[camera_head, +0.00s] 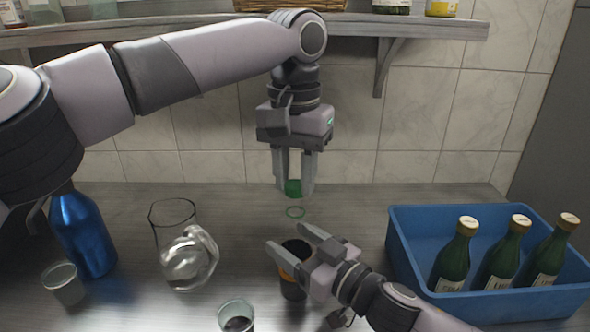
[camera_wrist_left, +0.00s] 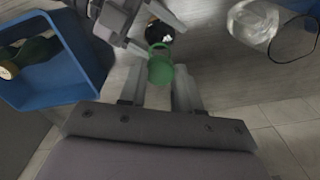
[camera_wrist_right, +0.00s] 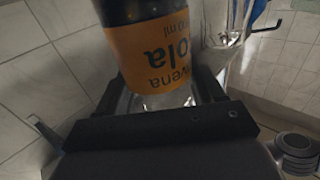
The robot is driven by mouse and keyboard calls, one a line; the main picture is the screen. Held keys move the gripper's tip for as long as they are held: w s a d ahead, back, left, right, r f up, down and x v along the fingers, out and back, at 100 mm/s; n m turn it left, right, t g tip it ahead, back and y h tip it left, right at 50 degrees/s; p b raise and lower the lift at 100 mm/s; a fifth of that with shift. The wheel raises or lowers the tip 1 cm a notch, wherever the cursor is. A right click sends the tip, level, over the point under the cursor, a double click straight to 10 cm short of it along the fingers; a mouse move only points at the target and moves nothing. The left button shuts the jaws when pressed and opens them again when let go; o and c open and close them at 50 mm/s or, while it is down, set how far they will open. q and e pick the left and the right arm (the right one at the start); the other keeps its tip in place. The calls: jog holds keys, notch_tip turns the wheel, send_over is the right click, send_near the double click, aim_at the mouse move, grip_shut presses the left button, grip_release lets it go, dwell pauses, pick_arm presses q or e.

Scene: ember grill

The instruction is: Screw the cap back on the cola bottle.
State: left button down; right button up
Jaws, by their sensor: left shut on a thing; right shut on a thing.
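My left gripper (camera_head: 294,190) points straight down, shut on the green cap (camera_head: 293,187). The cap also shows between its fingers in the left wrist view (camera_wrist_left: 160,72). The cola bottle (camera_head: 291,291), dark with an orange label, stands below the cap on the counter. My right gripper (camera_head: 288,242) is shut on the bottle from the right side. The orange label (camera_wrist_right: 155,52) fills much of the right wrist view. A thin green ring (camera_head: 295,212) shows between cap and dark cola; the clear neck around it is hard to make out. The cap appears apart from the ring.
A glass pitcher (camera_head: 172,238) and a blue bottle (camera_head: 82,236) stand left. One small cup (camera_head: 63,285) is at the far left, another (camera_head: 236,318) in front. A blue crate (camera_head: 412,254) with green bottles stands right. A shelf (camera_head: 410,27) runs above.

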pick_arm(q)
jog(key=shift+f, duration=0.1)
jog(key=shift+f, duration=0.8)
jog(key=shift+f, duration=0.55)
